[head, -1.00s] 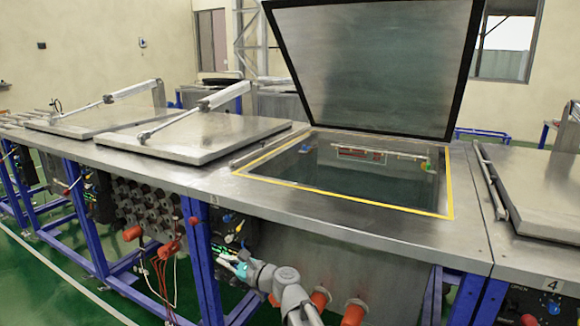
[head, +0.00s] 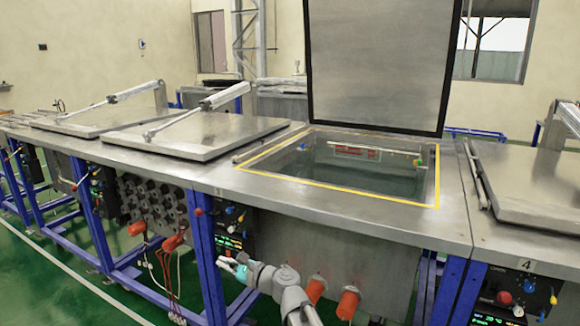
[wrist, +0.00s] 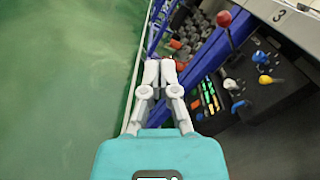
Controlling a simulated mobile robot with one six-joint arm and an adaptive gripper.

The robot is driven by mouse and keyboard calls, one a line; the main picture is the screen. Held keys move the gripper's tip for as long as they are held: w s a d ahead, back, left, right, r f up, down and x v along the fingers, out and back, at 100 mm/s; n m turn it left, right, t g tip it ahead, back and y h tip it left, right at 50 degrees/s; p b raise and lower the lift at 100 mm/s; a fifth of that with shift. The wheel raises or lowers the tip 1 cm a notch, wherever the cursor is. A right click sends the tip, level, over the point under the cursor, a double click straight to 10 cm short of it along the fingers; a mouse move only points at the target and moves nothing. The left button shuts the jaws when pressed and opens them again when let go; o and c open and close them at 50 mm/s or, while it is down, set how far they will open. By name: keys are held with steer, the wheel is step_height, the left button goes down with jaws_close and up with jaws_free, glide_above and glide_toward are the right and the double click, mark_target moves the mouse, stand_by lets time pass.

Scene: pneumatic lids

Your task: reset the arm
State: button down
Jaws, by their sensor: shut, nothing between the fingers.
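My gripper (head: 229,264) is shut and empty. In the head view it is low in front of the steel bench, a little below the control panel (head: 232,232) of the tank with the raised lid. In the wrist view its two white fingers (wrist: 160,70) meet at the tips over the green floor and the bench's blue frame. The same panel shows to their right, with a red knob (wrist: 224,18), coloured buttons and a blue knob. The fingers look apart from the panel. The raised lid (head: 376,70) stands nearly upright above the open tank (head: 362,176).
Shut lids (head: 196,135) lie on the bench to the left, and another (head: 535,186) to the right. Orange-red caps (head: 348,302) stick out of the bench front near my arm. Blue legs (head: 206,262) stand close to the gripper. Green floor (head: 45,290) is clear at the left.

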steer(key=s+d+r+n+g+h+p, duration=0.2)
steer(key=s+d+r+n+h+p, duration=0.1)
steer(key=d+p, duration=0.6)
steer(key=s+d+r+n+g+h+p, duration=0.2)
steer(key=s+d+n+h+p, duration=0.3)
steer(key=d, duration=0.9)
steer(key=s+d+r+n+g+h+p, duration=0.3)
steer(key=s+d+n+h+p, duration=0.2)
steer(key=d+n+h+p, duration=0.3)
steer(key=shift+d+r+n+g+h+p, duration=0.35)
steer(key=shift+d+n+p, duration=0.25)
steer(key=shift+d+p, duration=1.8)
steer(key=shift+a+p, duration=0.4)
